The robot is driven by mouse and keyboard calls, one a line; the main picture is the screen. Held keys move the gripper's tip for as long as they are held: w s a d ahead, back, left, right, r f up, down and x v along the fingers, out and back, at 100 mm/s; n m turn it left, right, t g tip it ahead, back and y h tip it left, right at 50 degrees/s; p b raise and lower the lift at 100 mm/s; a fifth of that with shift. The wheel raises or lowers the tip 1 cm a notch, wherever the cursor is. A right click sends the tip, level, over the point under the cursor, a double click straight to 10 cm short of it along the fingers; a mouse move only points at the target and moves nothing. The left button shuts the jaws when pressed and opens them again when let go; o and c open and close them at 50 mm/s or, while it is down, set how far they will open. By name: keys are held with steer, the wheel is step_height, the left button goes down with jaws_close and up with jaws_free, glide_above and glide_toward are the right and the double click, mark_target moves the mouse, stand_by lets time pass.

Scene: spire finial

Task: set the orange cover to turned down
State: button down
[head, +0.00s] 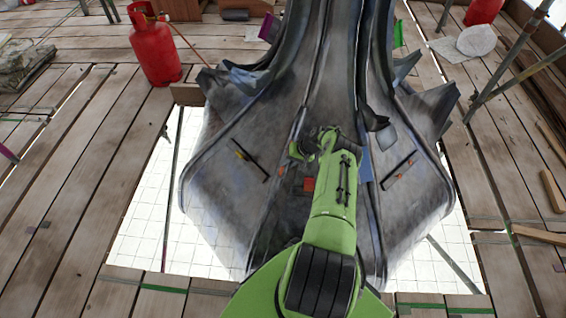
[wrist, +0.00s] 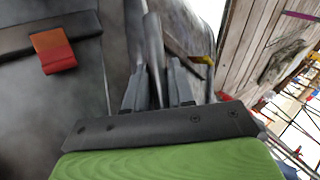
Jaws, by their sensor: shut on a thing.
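The orange cover (head: 309,184) is a small flap on the front face of the grey metal spire base (head: 225,190), just left of my green forearm. In the wrist view the cover (wrist: 54,52) is at upper left, with a lighter orange top and a redder lower part, against a dark strip (wrist: 45,38). My gripper (wrist: 158,88) is apart from the cover, to its right in that view. Its fingers are shut on a grey upright rib (wrist: 153,45) of the spire. In the head view my gripper (head: 298,150) is partly hidden by my wrist.
A dark bar with a yellow piece (head: 240,155) is on the left face, and a similar bar (head: 398,170) is on the right face. Curled metal leaves (head: 252,78) jut out above. Wooden planks (head: 75,200) surround the opening. A red gas cylinder (head: 155,50) stands at back left.

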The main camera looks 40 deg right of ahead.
steer(key=shift+s+d+f+n+t+y, duration=0.4)
steer(key=shift+s+n+y, duration=0.1)
steer(key=shift+n, duration=0.1)
steer(key=c, duration=1.1)
jaws_free()
steer(key=shift+w, duration=0.1)
steer(key=shift+r, duration=0.1)
steer(key=p+v, duration=0.4)
steer(key=v, duration=1.1)
steer(key=shift+d+r, duration=0.25)
